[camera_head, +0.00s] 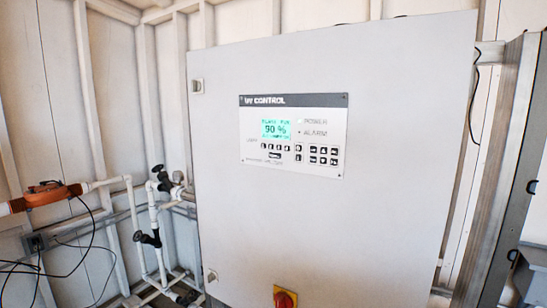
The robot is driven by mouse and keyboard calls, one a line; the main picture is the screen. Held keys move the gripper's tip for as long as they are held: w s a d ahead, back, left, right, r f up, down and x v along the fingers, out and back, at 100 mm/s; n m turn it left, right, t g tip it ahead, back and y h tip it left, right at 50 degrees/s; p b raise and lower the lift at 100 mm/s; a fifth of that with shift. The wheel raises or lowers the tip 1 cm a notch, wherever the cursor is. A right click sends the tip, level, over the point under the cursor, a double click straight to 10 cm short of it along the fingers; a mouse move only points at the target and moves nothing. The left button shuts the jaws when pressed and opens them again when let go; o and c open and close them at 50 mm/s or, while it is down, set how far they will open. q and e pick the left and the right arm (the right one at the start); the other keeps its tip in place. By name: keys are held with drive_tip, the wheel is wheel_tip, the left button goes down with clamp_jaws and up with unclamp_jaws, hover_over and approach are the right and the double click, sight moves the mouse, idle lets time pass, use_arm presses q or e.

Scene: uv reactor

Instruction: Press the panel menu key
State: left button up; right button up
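The UV control panel (292,133) sits on the front of a large light-grey cabinet (330,230), a little above the middle of the picture. Its lit green screen (276,129) reads about 90 %. Under the screen is a row of small dark keys (276,147). To the right is a block of keys (323,154) in two rows. The key labels are too small to read, so I cannot tell which one is the menu key. Neither of my grippers shows in this view.
A red and yellow rotary switch (285,298) is low on the cabinet. White pipes with black valves (150,238) and an orange fitting (46,195) are at the left. A grey metal post (502,170) stands at the right. The space before the panel looks clear.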

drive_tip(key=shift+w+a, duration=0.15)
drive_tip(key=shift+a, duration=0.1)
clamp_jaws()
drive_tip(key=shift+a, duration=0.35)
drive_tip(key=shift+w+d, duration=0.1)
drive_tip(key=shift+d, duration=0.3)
